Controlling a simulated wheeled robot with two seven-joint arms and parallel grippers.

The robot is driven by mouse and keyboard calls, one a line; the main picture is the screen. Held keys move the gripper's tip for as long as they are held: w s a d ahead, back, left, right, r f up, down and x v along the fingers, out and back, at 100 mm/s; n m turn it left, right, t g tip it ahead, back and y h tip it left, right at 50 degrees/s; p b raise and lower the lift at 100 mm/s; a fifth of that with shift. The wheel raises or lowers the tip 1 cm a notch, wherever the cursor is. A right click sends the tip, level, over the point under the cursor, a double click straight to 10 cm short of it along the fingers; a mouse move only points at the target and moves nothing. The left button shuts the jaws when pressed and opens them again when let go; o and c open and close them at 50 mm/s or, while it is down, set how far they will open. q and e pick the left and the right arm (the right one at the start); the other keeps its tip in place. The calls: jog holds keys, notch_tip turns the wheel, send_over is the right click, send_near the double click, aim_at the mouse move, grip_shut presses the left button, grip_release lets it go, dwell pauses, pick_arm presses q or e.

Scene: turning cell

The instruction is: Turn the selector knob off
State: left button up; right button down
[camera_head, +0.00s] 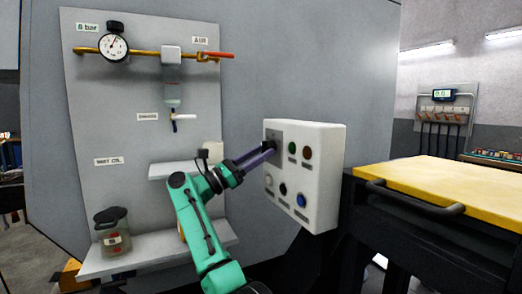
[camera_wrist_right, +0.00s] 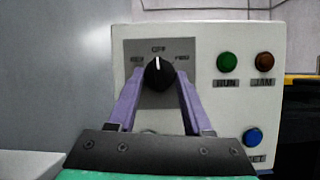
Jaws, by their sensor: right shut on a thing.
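The black selector knob (camera_wrist_right: 158,74) sits on a grey plate (camera_wrist_right: 184,46) on the front of the white control box (camera_head: 327,160). The plate carries marks at left, top and right; the top one reads OFF. In the right wrist view the knob's white pointer line points up toward OFF. My right gripper (camera_wrist_right: 158,88) has its two purple fingers on either side of the knob, shut on it. In the head view the right gripper (camera_head: 268,148) reaches the box's upper left and hides most of the knob. My left gripper is not in view.
Beside the knob are a green RUN lamp (camera_wrist_right: 228,62), a red-brown JAM lamp (camera_wrist_right: 264,62) and a blue button (camera_wrist_right: 253,137). A yellow-topped cabinet (camera_head: 440,178) stands to the right. A grey panel (camera_head: 85,120) with a gauge (camera_head: 113,47) and shelves is left.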

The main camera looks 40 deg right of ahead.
jog(key=shift+m+g+p, duration=0.3)
jog(key=shift+m+g, duration=0.1)
jog(key=shift+m, duration=0.3)
jog(key=shift+c, duration=1.6)
grip_release()
jog(key=shift+w, duration=0.1)
